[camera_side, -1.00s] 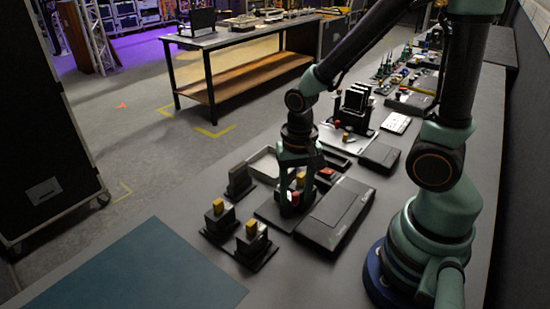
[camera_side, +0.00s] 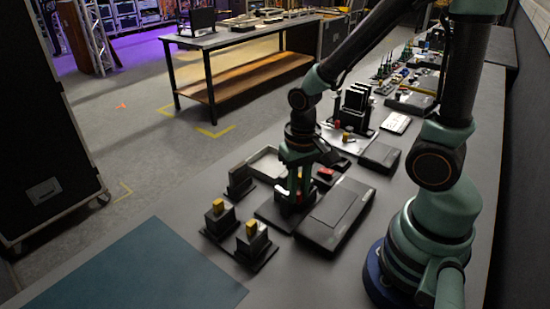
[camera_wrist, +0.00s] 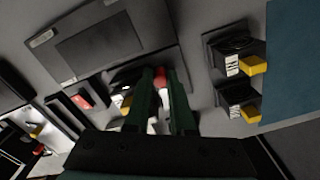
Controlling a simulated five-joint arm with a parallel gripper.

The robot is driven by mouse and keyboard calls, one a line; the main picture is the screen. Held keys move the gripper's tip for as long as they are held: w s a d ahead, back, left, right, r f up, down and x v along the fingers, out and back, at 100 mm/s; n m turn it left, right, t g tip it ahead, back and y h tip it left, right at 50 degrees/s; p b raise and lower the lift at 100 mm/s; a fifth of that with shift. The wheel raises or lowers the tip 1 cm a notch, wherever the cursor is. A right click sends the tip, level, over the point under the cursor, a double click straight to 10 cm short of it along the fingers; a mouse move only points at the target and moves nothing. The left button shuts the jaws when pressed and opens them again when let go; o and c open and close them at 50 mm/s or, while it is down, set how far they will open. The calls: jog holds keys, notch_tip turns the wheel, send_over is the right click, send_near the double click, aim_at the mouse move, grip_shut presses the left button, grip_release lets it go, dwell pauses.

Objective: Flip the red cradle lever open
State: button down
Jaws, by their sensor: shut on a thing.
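The red cradle lever shows in the wrist view as a red tip (camera_wrist: 159,77) between the ends of my gripper's green fingers (camera_wrist: 162,88). My gripper is shut on it. In the side view my gripper (camera_side: 296,188) points down over a dark base plate (camera_side: 271,212), and its fingers hide most of the lever and the cradle. I cannot tell the lever's angle from these frames.
A flat black case (camera_side: 334,216) lies close to the right of the cradle plate. Two black blocks with yellow tops (camera_side: 252,238) stand in front, and a dark upright block (camera_side: 240,180) to the left. A blue mat (camera_side: 140,270) lies clear at front left.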

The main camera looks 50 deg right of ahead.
jog(key=c, duration=0.8)
grip_release()
jog(key=shift+o, duration=0.2)
jog(key=shift+r, duration=0.15)
notch_tip(320, 180, up, 12)
notch_tip(320, 180, up, 4)
jog(key=r+n+t, duration=0.1)
jog(key=n+t, duration=0.4)
jog(key=t, duration=0.1)
send_over(299, 192)
jog(key=w, duration=0.2)
jog(key=shift+w+d+f, duration=0.1)
jog(key=shift+d+f, duration=0.15)
